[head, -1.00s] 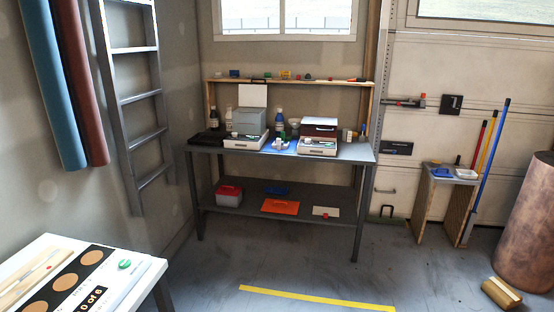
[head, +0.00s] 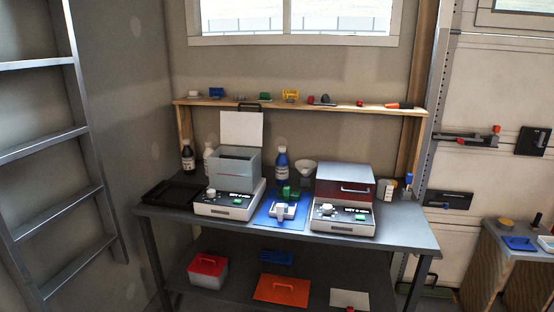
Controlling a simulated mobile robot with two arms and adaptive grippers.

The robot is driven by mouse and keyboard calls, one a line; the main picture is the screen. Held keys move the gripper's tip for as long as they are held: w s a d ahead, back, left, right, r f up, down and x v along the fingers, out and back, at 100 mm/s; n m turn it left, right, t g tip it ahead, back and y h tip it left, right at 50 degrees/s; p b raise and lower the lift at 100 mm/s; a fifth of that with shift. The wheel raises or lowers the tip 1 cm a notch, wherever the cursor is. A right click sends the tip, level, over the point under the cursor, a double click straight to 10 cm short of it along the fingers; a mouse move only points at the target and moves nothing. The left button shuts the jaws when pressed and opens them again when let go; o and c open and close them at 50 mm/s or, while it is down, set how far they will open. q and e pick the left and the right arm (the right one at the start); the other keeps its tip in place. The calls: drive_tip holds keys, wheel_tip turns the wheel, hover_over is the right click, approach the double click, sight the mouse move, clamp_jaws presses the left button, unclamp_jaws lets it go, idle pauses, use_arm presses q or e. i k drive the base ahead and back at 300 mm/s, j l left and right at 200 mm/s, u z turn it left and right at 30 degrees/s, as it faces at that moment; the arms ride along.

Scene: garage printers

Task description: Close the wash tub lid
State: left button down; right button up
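The wash tub appears to be the grey open-topped box (head: 237,170) on a white base unit (head: 229,202) at the left of the workbench. Its lid (head: 241,130), a pale flat panel with a dark handle at the top edge, stands upright behind the tub, so the tub is open. The tub's inner bottom is hidden. Neither of my grippers is in view.
The grey workbench (head: 405,234) also holds a second white unit with a shut dark red box (head: 343,188), a blue mat (head: 267,217), bottles (head: 281,167) and a black tray (head: 170,192). A shelf (head: 340,107) runs behind. A ladder (head: 60,150) leans at left.

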sight(242, 128)
drive_tip(key=i+z, duration=0.1)
drive_tip(key=i, duration=0.4)
drive_tip(key=i+j+z, duration=0.1)
drive_tip(key=i, duration=0.4)
drive_tip(key=i+j+z, duration=0.1)
drive_tip(key=i, duration=0.4)
drive_tip(key=i+j+z, duration=0.1)
drive_tip(key=i, duration=0.4)
drive_tip(key=j, duration=0.1)
